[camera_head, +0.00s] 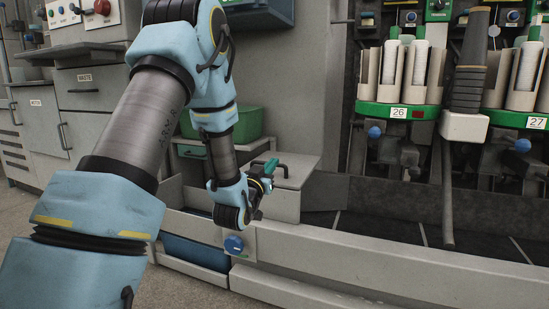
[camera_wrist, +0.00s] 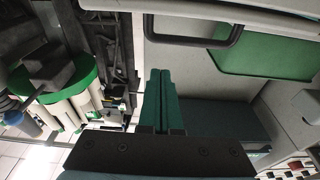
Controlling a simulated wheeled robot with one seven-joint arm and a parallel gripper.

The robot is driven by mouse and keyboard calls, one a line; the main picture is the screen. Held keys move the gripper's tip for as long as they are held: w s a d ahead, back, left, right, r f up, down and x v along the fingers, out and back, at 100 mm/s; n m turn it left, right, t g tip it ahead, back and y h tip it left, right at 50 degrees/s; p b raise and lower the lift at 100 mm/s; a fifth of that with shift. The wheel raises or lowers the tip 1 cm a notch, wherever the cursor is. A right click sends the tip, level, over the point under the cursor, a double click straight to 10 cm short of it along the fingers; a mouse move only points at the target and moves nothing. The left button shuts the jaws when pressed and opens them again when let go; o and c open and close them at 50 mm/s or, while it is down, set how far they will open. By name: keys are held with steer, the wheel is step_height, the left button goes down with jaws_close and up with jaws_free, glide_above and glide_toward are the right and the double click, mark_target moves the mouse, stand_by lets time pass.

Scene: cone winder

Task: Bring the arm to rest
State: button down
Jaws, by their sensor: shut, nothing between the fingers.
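My arm reaches from the lower left of the head view, bends at the top, and comes down to the wrist near the middle. My gripper (camera_head: 268,165) is small in the head view, with green fingers just above a grey ledge of the machine. In the wrist view the two green fingers of my gripper (camera_wrist: 161,75) lie side by side, touching each other. They are shut, and nothing shows between them. Part of the machine's front is hidden behind my arm.
A green bin (camera_head: 249,124) stands behind my wrist. Winder stations with white cones on green holders (camera_head: 400,111) stand at the right. A blue knob (camera_head: 234,244) is on the low front rail (camera_head: 350,256). A grey cabinet with drawers (camera_head: 88,90) is at the left. Floor is open at lower left.

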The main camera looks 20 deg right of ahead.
steer(key=s+a+f, duration=0.3)
steer(key=s+a, duration=0.1)
steer(key=a+n+g+y+p, duration=0.45)
steer(key=a+y+p, duration=0.4)
steer(key=a, duration=0.65)
steer(key=s+a+r+n+g+y+p, duration=0.1)
steer(key=s+a+r+g+y, duration=0.2)
steer(key=s+a, duration=0.4)
steer(key=s+a+r+n+g+y+p, duration=0.25)
steer(key=s+a+g, duration=0.35)
steer(key=s, duration=0.4)
step_height(320, 180, up, 38)
steer(key=h+p, duration=0.1)
steer(key=p, duration=3.5)
steer(key=shift+w+d+f+m+p, duration=0.25)
steer(key=shift+w+d+m+p, duration=0.05)
steer(key=shift+w+m+p, duration=0.1)
